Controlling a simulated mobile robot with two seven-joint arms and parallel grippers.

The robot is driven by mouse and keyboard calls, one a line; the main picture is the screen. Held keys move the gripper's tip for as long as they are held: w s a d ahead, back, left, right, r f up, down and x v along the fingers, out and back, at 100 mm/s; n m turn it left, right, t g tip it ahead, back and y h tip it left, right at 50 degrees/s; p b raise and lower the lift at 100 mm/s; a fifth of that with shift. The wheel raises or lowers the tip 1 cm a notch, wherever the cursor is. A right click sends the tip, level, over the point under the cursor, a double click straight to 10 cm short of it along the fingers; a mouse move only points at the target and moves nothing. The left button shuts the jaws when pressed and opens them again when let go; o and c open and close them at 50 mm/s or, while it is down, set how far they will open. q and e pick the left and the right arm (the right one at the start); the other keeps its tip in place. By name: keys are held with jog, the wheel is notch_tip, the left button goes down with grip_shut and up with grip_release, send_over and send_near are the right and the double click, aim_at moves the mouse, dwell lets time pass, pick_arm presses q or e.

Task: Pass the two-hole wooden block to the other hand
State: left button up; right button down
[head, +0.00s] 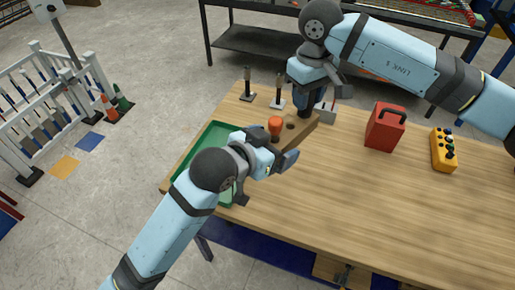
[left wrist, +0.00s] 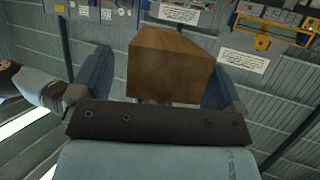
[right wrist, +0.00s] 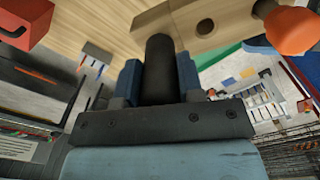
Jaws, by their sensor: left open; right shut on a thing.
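The two-hole wooden block (head: 303,133) is a brown bar above the left part of the table, between my two grippers. One dark hole shows in the right wrist view (right wrist: 205,26). An orange knob (head: 275,123) rises at the block's left end; whether it sits in a hole is unclear. My right gripper (right wrist: 160,80) is shut on an upright black cylinder (right wrist: 160,50) that meets the block like a handle. My left gripper (head: 287,155) is open. In the left wrist view, the block's end (left wrist: 168,72) lies between its spread fingers (left wrist: 160,80).
A green tray (head: 188,170) lies at the table's left end, partly behind my left arm. Two black-handled tools (head: 248,84) (head: 278,90) stand at the back edge. A red box (head: 385,130) and a yellow button controller (head: 443,150) stand right. The front middle of the table (head: 330,210) is clear.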

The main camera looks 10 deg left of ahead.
pick_arm(q)
jog(key=shift+x, duration=1)
jog(key=c, duration=1.1)
pick_arm(e)
jog(key=shift+a, duration=0.1)
pick_arm(q)
jog(key=shift+r, duration=0.1)
jog(key=shift+c, duration=0.7)
pick_arm(e)
jog(key=c, duration=0.7)
grip_release()
